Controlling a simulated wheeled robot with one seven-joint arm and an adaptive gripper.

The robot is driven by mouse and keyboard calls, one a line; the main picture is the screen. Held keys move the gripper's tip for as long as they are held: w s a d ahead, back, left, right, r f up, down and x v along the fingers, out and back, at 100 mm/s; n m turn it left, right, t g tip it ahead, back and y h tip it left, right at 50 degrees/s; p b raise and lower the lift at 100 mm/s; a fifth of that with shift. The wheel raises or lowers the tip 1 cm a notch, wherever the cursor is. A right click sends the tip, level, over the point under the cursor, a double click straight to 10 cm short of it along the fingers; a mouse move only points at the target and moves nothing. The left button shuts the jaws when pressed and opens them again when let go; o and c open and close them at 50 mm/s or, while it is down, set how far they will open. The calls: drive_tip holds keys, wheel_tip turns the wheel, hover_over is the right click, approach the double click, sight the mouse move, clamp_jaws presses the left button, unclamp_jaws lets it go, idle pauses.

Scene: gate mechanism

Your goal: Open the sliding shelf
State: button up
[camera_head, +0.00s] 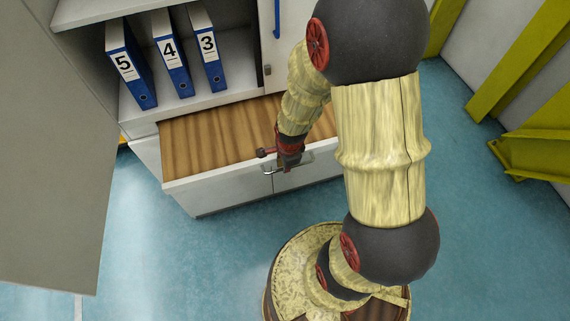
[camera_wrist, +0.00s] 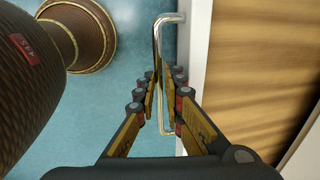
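The sliding shelf (camera_head: 210,143), with a brown wooden surface and a white front, stands pulled out from the cabinet's lower part. In the wrist view its wood and white front edge (camera_wrist: 195,60) are at the right. A metal bar handle (camera_wrist: 157,42) sticks out from the front; part of it also shows in the head view (camera_head: 270,170). My gripper (camera_wrist: 160,82) has its two fingers close together on either side of the handle bar and appears shut on it. In the head view my gripper (camera_head: 284,166) is at the shelf front, its fingertips partly hidden.
Blue binders 5 (camera_head: 132,66), 4 (camera_head: 171,55) and 3 (camera_head: 208,48) stand in the cabinet above the shelf. An open grey cabinet door (camera_head: 55,150) fills the left side. Yellow metal beams (camera_head: 520,62) stand at the right. Blue floor (camera_head: 165,245) is clear before the shelf.

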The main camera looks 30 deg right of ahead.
drive_tip(key=o, duration=0.4)
drive_tip(key=r, duration=0.4)
drive_tip(key=s+r, duration=0.1)
drive_tip(key=r, duration=0.3)
drive_tip(key=s+r, duration=0.1)
drive_tip(key=r, duration=0.2)
drive_tip(key=shift+s+a+r, duration=0.1)
drive_tip(key=shift+a+r, duration=0.25)
drive_tip(key=shift+r, duration=0.05)
